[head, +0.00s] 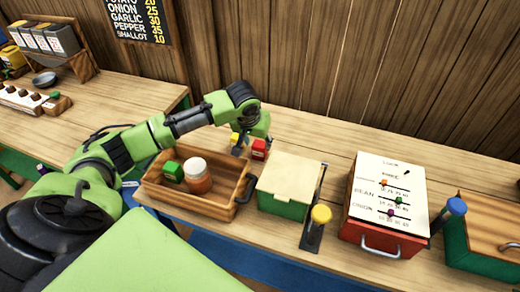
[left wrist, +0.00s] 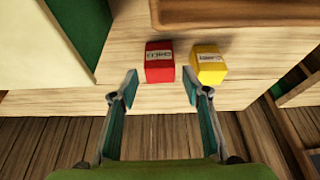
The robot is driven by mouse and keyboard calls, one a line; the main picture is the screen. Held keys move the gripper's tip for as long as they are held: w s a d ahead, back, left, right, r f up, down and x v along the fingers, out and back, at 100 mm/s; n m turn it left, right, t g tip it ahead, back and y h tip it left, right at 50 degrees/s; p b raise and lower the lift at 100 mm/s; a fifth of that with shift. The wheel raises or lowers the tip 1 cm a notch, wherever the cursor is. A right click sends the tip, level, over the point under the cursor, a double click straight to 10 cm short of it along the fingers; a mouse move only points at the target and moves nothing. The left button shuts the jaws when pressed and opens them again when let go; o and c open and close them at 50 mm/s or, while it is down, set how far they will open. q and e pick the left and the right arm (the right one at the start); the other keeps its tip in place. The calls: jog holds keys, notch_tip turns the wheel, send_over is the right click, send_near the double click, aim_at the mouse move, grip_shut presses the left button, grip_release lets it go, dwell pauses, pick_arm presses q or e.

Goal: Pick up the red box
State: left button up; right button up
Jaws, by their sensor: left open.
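The small red box (head: 259,150) with a white label stands on the wooden counter behind the tray, partly covered by my left gripper (head: 250,137) in the head view. In the left wrist view the red box (left wrist: 159,62) lies just beyond the open fingertips of my left gripper (left wrist: 160,86), roughly centred between them. The fingers look apart from it and hold nothing. A small yellow box (head: 235,138) stands close by; in the left wrist view the yellow box (left wrist: 209,64) is right of the red one, with a narrow gap. My right gripper is in neither view.
A larger red case with a labelled board (head: 378,237) is farther right. The wooden wall rises behind.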

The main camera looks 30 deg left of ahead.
aim_at(259, 145)
pick_arm(q)
jog(key=shift+w+f, duration=0.1)
jog(key=shift+f, duration=0.3)
jog(key=shift+w+a+f+p, duration=0.1)
jog(key=shift+w+f+p, duration=0.15)
jog(key=shift+f+p, duration=0.1)
jog(key=p+x, duration=0.1)
jog(key=x, duration=0.2)
jog(key=shift+w+f, duration=0.1)
jog(key=shift+w, duration=0.2)
jog(key=shift+w+a+f, duration=0.1)
jog(key=shift+f, duration=0.25)
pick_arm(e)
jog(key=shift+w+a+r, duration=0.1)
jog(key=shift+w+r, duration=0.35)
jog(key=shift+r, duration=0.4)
pick_arm(q)
jog(key=c, duration=0.9)
